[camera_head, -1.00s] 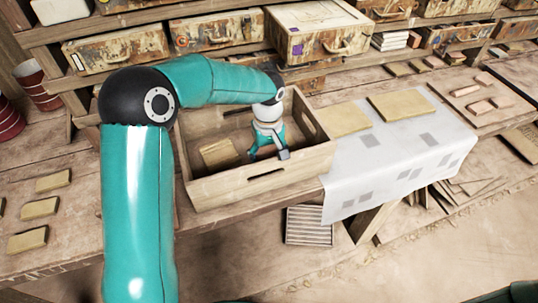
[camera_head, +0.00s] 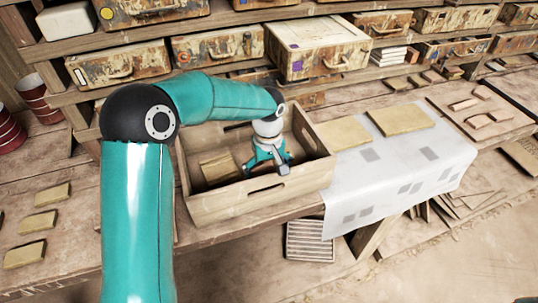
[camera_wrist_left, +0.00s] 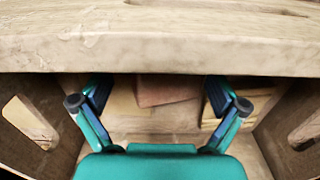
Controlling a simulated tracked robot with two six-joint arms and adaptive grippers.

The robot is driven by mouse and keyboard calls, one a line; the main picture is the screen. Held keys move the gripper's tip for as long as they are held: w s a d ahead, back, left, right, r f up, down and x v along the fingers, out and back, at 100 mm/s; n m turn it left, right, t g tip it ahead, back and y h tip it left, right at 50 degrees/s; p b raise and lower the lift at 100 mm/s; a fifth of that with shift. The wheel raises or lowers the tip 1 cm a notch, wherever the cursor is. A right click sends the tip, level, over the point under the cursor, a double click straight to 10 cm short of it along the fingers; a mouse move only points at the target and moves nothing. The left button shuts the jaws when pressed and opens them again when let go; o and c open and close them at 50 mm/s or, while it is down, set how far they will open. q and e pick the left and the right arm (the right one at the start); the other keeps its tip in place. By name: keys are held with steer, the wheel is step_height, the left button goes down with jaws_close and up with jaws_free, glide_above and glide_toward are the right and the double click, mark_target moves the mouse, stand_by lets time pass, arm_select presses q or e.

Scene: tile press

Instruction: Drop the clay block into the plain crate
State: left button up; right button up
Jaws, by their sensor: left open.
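The plain crate (camera_head: 205,208) is an open wooden box with slot handles on the workbench. My left gripper (camera_head: 267,166) reaches down inside it, fingers spread. In the left wrist view, the open fingers (camera_wrist_left: 160,104) stand either side of a reddish-brown clay block (camera_wrist_left: 166,88), which lies low in the crate, apart from both fingers. The crate's pale wall (camera_wrist_left: 160,45) crosses the top of that view and partly covers the block. The gripper hides this block in the head view. A tan block (camera_head: 218,167) lies in the crate's left part. My right gripper is out of view.
A white cloth with grey squares (camera_head: 400,175) lies right of the crate, with tan slabs (camera_head: 400,119) at its back edge. Several tan blocks (camera_head: 38,222) lie on the bench at left. Shelves of worn drawers (camera_head: 318,45) stand behind. A slatted rack (camera_head: 310,240) is below.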

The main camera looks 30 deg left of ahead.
mark_target(268, 169)
arm_select(q)
steer(key=shift+w+r, duration=0.1)
steer(key=shift+r, duration=0.55)
step_height(268, 169, up, 11)
steer(key=shift+b, duration=0.35)
